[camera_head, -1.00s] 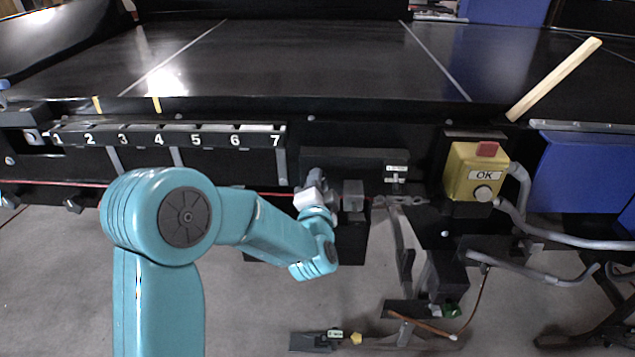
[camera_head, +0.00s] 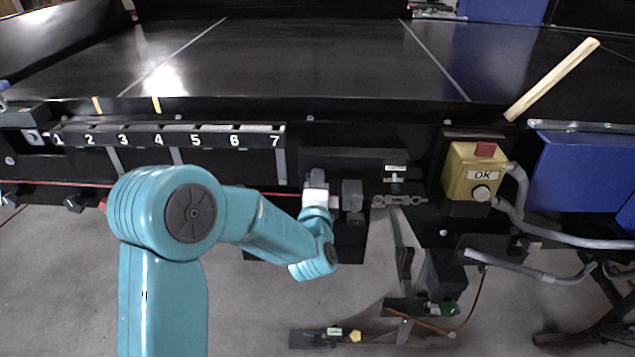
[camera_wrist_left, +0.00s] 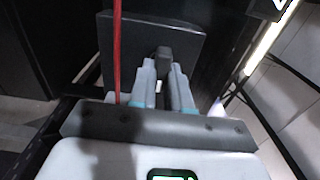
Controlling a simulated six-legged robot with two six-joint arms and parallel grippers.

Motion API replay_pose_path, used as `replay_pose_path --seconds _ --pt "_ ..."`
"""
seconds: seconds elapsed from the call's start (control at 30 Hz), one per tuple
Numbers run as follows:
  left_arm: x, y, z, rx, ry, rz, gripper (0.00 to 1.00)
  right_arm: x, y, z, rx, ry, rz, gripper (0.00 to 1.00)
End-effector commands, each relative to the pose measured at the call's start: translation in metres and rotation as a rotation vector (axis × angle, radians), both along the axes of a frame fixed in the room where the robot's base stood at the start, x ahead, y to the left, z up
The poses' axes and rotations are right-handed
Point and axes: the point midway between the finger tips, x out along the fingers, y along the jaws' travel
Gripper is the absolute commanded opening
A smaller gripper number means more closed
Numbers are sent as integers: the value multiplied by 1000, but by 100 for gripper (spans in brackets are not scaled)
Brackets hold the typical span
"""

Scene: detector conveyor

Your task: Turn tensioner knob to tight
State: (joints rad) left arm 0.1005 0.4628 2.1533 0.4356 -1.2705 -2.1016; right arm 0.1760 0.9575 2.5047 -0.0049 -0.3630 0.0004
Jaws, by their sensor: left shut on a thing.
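My left gripper (camera_head: 317,180) is at the dark panel below the conveyor's front edge, under the right end of the numbered strip. In the left wrist view its two grey fingers (camera_wrist_left: 163,85) are shut on a dark grey upright piece (camera_wrist_left: 163,58), which looks like the tensioner knob. Its lower part is hidden between the fingers. In the head view the gripper and wrist cover the knob, so its setting cannot be read. A grey block (camera_head: 352,195) stands just right of the gripper. My right gripper is not in view.
A numbered strip (camera_head: 170,138) runs along the front edge. A turnbuckle-like grey link (camera_head: 400,201) and a small label lie right of the gripper. A red cord (camera_wrist_left: 117,50) passes close to the fingers.

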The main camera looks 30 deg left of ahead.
Motion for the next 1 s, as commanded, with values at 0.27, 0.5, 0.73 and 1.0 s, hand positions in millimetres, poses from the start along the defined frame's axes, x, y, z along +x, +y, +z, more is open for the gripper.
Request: replay_pose_path --seconds 0.27,0.5,0.73,1.0 --pt "0 1 1 6 1 2 0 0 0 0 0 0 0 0" --pt "0 1 0 4 0 1 43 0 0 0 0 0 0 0" --pt "-1 0 0 3 1 0 43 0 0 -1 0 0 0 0" --pt "-38 -25 -2 2 0 -4 43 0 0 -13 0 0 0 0"
